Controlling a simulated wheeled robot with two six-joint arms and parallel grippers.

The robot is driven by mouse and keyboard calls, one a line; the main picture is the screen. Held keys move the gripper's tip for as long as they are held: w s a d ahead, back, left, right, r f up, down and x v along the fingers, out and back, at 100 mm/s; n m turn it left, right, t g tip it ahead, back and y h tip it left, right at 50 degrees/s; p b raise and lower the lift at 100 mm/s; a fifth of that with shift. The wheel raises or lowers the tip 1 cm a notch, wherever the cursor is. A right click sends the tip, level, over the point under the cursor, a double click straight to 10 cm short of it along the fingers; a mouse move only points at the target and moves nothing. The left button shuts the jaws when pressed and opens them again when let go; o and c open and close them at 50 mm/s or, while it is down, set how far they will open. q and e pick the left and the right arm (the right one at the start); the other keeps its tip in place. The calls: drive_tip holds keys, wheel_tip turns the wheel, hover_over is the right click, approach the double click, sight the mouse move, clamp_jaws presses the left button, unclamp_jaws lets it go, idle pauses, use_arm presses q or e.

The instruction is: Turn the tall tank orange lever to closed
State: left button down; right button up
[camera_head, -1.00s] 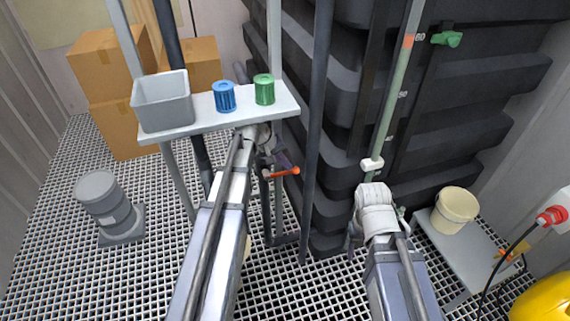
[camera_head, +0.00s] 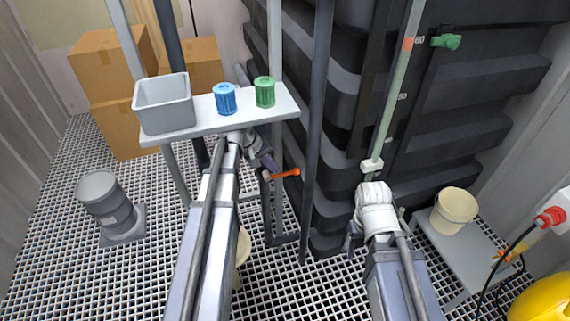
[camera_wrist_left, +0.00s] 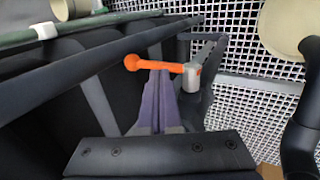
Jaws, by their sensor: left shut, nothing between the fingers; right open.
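The orange lever (camera_head: 284,173) with a round knob sits on a grey valve and pipe at the left side of the black ribbed tank (camera_head: 345,120). It points right in the head view. In the left wrist view the lever (camera_wrist_left: 155,65) runs left from its grey hub. My left gripper (camera_head: 270,164) is shut and empty, just left of the lever. Its purple fingertips (camera_wrist_left: 158,76) overlap the lever's middle in the wrist view; I cannot tell whether they touch. My right gripper (camera_head: 353,238) is open beside the tank's front, its fingers mostly hidden by the wrist.
A dark upright pole (camera_head: 316,130) stands right of the lever. A cream bucket (camera_head: 453,210) sits at right.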

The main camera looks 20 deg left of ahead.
use_arm(q)
drive_tip(key=s+a, duration=0.4)
drive_tip(key=a, duration=0.2)
drive_tip(key=shift+s+a, duration=0.3)
drive_tip(key=shift+s, duration=0.05)
